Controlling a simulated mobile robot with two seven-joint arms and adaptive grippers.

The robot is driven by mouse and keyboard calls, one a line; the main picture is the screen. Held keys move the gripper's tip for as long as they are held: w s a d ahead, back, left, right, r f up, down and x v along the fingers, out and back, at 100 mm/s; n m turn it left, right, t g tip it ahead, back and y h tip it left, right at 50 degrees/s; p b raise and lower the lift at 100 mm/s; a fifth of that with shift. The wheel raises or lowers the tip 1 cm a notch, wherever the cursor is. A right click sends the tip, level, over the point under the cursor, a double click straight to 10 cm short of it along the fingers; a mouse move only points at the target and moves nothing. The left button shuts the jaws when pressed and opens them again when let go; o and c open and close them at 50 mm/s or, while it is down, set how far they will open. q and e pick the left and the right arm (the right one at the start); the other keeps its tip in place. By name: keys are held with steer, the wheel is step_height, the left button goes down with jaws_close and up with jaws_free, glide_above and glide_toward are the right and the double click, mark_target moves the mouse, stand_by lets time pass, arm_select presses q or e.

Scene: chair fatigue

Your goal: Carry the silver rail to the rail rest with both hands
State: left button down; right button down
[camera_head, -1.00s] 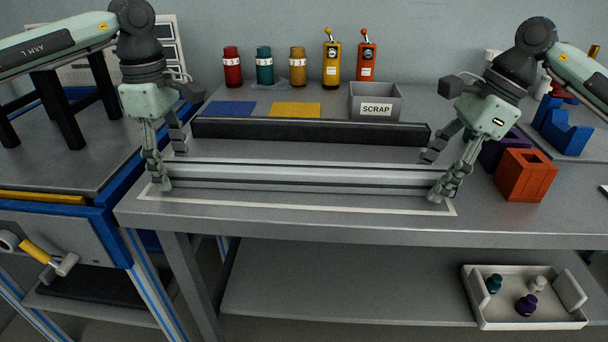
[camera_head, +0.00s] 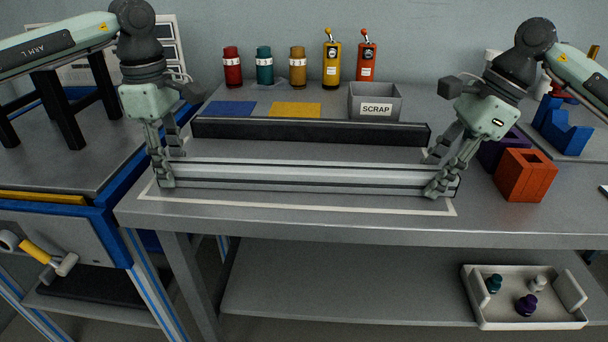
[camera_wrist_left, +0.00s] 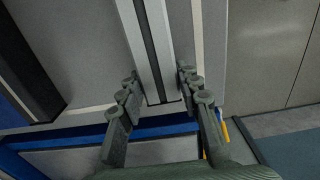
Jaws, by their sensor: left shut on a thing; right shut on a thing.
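The silver rail (camera_head: 305,179) lies lengthwise near the front of the grey table, within a pale outlined rectangle. My left gripper (camera_head: 172,170) is shut on its left end, and my right gripper (camera_head: 433,175) is shut on its right end. In the left wrist view the rail (camera_wrist_left: 150,40) runs between the fingers of my left gripper (camera_wrist_left: 153,90), its end showing between them. Whether the rail touches the table is hard to tell. A long black bar (camera_head: 310,132), possibly the rail rest, lies behind the rail and parallel to it.
A grey SCRAP bin (camera_head: 376,108) stands behind the black bar, beside yellow (camera_head: 296,110) and blue (camera_head: 230,108) mats. An orange block (camera_head: 524,176) stands right of my right gripper. Jars and two levered boxes line the back. A white tray (camera_head: 480,312) sits on the lower shelf.

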arm_select(q)
steer(key=shift+r, duration=0.15)
arm_select(e)
steer(key=shift+r, duration=0.2)
